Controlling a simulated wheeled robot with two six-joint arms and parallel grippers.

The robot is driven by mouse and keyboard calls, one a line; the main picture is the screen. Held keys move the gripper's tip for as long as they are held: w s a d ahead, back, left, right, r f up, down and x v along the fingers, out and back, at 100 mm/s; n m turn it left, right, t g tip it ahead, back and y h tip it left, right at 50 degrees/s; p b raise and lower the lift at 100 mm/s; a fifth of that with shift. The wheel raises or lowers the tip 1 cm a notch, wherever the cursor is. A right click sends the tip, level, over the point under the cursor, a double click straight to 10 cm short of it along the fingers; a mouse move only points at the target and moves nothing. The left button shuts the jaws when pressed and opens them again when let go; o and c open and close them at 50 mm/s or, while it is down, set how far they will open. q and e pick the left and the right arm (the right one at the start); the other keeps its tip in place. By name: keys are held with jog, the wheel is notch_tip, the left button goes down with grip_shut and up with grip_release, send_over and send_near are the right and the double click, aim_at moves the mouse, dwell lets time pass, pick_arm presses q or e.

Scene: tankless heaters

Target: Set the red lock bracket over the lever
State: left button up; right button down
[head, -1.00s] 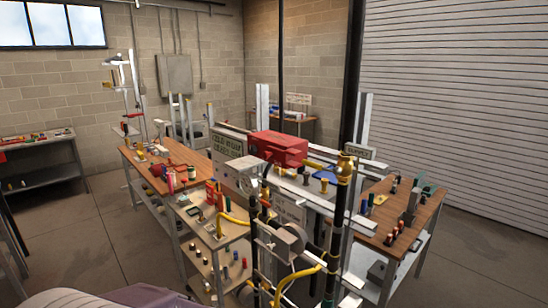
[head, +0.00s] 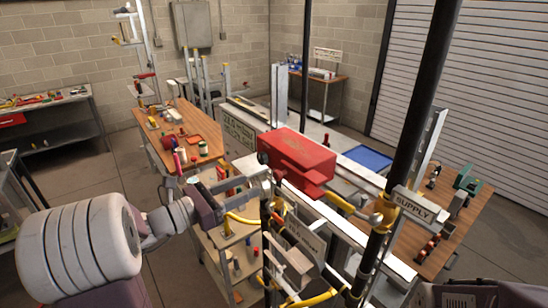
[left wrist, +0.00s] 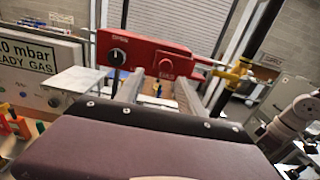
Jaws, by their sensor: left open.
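A red box-shaped piece (head: 296,155), the only large red part here, sits at the white rail; I cannot tell for sure that it is the lock bracket. A yellow lever (head: 340,203) runs from the brass valve on the black pipe toward the red piece. My left gripper (head: 264,187) is in front of the red piece, left of the lever. Its two grey fingers (left wrist: 163,84) are apart and empty, with the red piece beyond them. My right gripper is not visible.
Black pipes and yellow hoses (head: 240,218) stand close to my left gripper. A SUPPLY sign (head: 415,207) is beside the valve. A wooden bench (head: 190,132) with small items stands behind left, and another (head: 465,225) at right. Open floor lies at left.

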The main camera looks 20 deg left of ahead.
aim_at(275, 176)
pick_arm(q)
jog(key=p+x, duration=0.3)
jog(key=x, duration=0.5)
jog(key=shift+s+d+r+p, duration=0.1)
jog(key=shift+s+d+p, duration=0.05)
jog(key=shift+d+p, duration=0.15)
jog(key=shift+d, duration=0.15)
jog(key=shift+s+d+r, duration=0.1)
jog(key=shift+s, duration=0.25)
jog(key=shift+w, duration=0.2)
grip_shut()
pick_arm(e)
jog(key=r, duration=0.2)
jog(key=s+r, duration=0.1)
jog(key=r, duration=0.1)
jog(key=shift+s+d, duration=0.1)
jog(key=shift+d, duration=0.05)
